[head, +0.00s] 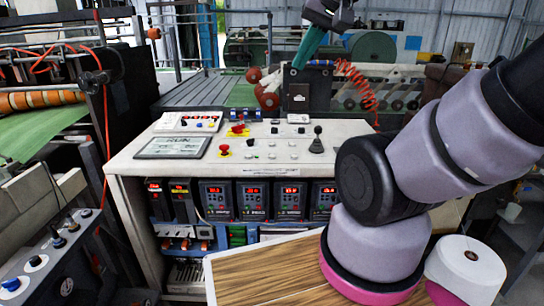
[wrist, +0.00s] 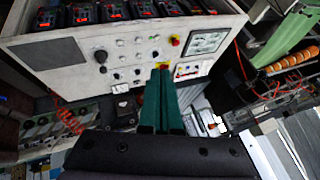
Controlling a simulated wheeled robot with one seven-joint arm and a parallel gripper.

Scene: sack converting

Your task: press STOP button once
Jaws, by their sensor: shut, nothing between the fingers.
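The control panel (head: 190,150) is a white sloped console top. I cannot read which is labelled STOP. In the wrist view the near red button (wrist: 175,40) is clear, while yellow and red of the far one (wrist: 163,66) show at my fingertips. My gripper (head: 298,66), with teal fingers shut and empty, appears beyond the panel's back edge in the head view; its fingers (wrist: 161,72) point toward the panel. Contact cannot be told.
The RUN display (head: 173,147) lies at the panel's left. A black knob (head: 317,140) stands up at its right, with several small buttons between. Red-lit controllers (head: 253,199) line the front.

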